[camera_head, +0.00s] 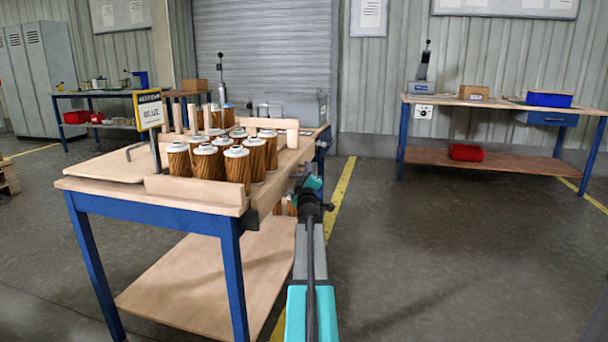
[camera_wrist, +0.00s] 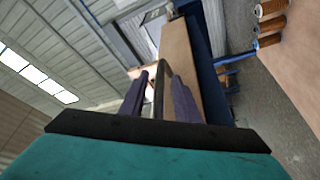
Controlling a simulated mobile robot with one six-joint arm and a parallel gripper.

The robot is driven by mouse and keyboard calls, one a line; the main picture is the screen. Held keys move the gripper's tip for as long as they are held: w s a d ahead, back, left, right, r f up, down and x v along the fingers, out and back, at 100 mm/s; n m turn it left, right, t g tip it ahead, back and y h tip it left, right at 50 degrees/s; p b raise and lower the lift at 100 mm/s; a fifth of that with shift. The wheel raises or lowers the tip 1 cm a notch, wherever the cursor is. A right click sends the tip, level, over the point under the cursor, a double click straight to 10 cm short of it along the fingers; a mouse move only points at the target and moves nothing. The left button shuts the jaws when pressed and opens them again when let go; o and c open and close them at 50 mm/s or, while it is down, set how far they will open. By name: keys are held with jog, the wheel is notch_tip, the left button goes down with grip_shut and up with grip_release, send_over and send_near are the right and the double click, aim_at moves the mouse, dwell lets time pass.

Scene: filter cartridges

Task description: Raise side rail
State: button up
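The table (camera_head: 160,214) has a wooden front rail (camera_head: 195,189) standing up at its near end and another upright rail (camera_head: 262,123) at its far end. Along its right side a wooden side rail (camera_head: 268,190) hangs below the top; the rail board also shows in the wrist view (camera_wrist: 178,55). My gripper (camera_head: 298,172) is at this right side, partly hidden by my arm. In the wrist view my gripper (camera_wrist: 160,95) has its two dark fingers apart, with a thin dark bar (camera_wrist: 159,75) between them. Contact with the bar cannot be told.
More cartridges (camera_wrist: 269,41) show low beside the rail in the wrist view. The floor (camera_head: 430,240) to the right is clear up to a workbench (camera_head: 490,102).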

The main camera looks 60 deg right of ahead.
jog(key=shift+w, duration=0.1)
grip_shut()
dwell(0.3)
jog(key=shift+d+r+p, duration=0.15)
jog(key=shift+r+p, duration=2.4)
jog(key=shift+r, duration=0.25)
jog(key=shift+c, duration=0.4)
grip_release()
jog(key=shift+r, duration=0.1)
jog(key=shift+o, duration=0.4)
